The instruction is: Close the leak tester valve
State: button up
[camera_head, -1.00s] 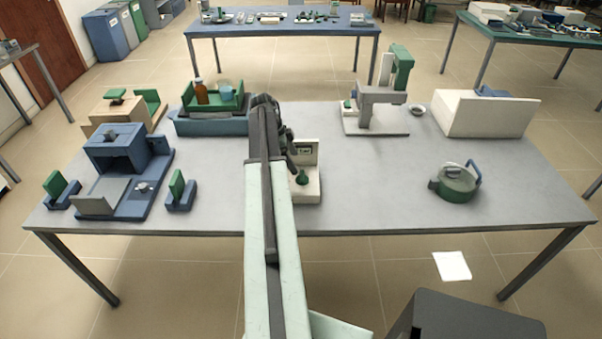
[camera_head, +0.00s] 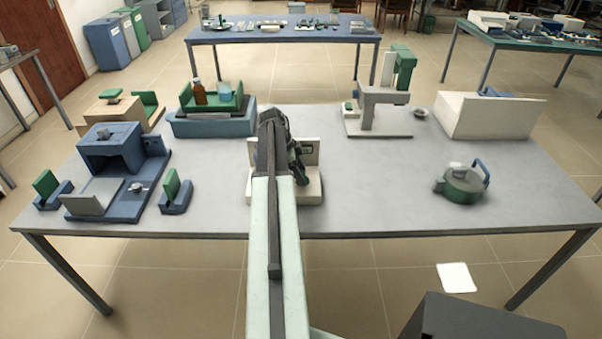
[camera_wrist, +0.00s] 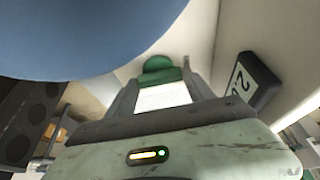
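The leak tester (camera_head: 312,190) is a white base with an upright back panel on the middle of the table, partly hidden behind my arm in the head view. In the wrist view its green valve knob (camera_wrist: 158,70) shows just beyond my fingertips, with its dark-framed display (camera_wrist: 248,85) to the right. My gripper (camera_wrist: 162,88) is open, its two grey fingers apart with a pale surface showing between them. The knob lies in line with the gap; I cannot tell if the fingers touch it. In the head view my gripper (camera_head: 300,168) is over the tester and hides the knob.
A blue furnace (camera_head: 112,150) stands at left, and a blue-based tray with bottles (camera_head: 215,122) behind. A grey stand (camera_head: 375,110) and a white box (camera_head: 488,115) are at back right. A green kettle-like pot (camera_head: 462,190) is at right. The table between is clear.

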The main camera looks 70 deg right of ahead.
jog(key=shift+w+d, duration=0.1)
jog(key=shift+d, duration=0.1)
jog(key=shift+c, duration=0.5)
jog(key=shift+a, duration=0.1)
jog(key=shift+s+a+n+t+h, duration=0.15)
jog(key=shift+n+h, duration=0.15)
jog(key=shift+n, duration=0.45)
jog(key=shift+s+a+n+t+h, duration=0.15)
jog(key=shift+n+h, duration=0.15)
jog(key=shift+n, duration=0.45)
jog(key=n+t, duration=0.1)
jog(key=n, duration=0.2)
jog(key=n+t+h, duration=0.1)
jog(key=n, duration=0.2)
jog(key=shift+r, duration=0.1)
jog(key=n, duration=0.2)
jog(key=n+t, duration=0.1)
jog(key=n, duration=0.1)
jog(key=shift+s+n+t+h, duration=0.15)
jog(key=shift+n+t+h, duration=0.15)
jog(key=shift+n+h, duration=0.1)
jog(key=shift+d+n+t, duration=0.15)
jog(key=shift+n+t, duration=0.65)
jog(key=shift+n, duration=1.2)
jog(key=o, duration=1.4)
